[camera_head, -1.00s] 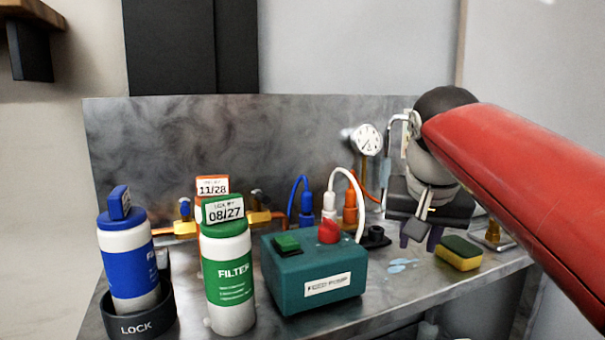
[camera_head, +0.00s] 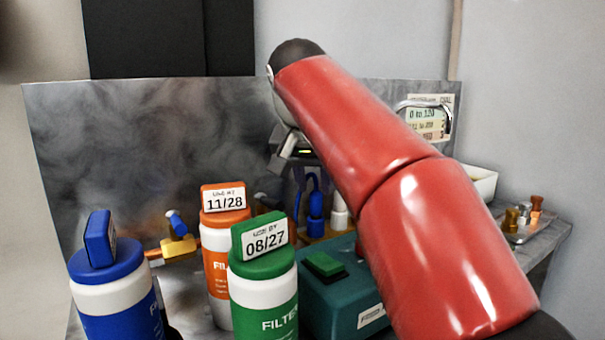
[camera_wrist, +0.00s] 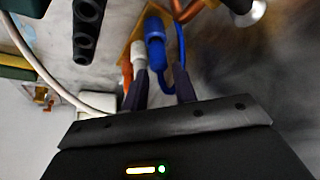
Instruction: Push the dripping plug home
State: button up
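My gripper (camera_head: 306,172) hangs above and behind the pump box in the head view, partly hidden by my arm. In the wrist view my gripper (camera_wrist: 160,72) is open, with two dark fingers apart and nothing clearly held. A blue plug (camera_wrist: 155,42) with a blue hose lies ahead of the gap between the fingertips. A white plug (camera_wrist: 139,55) is beside it, close to the left finger. In the head view the blue plug (camera_head: 316,207) and the white plug (camera_head: 339,216) stand upright. Orange shows beside the white plug. I cannot tell which plug drips.
A teal pump box (camera_head: 325,295) with a green button (camera_head: 325,265) stands in front of the plugs. Green (camera_head: 264,285), orange (camera_head: 216,250) and blue (camera_head: 115,300) filter bottles crowd the left. A black fitting with holes (camera_wrist: 86,30) is near the white hose.

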aim_at(316, 192)
jog(key=b+x, duration=0.1)
jog(key=x, duration=0.5)
jog(key=shift+f, duration=0.1)
grip_shut()
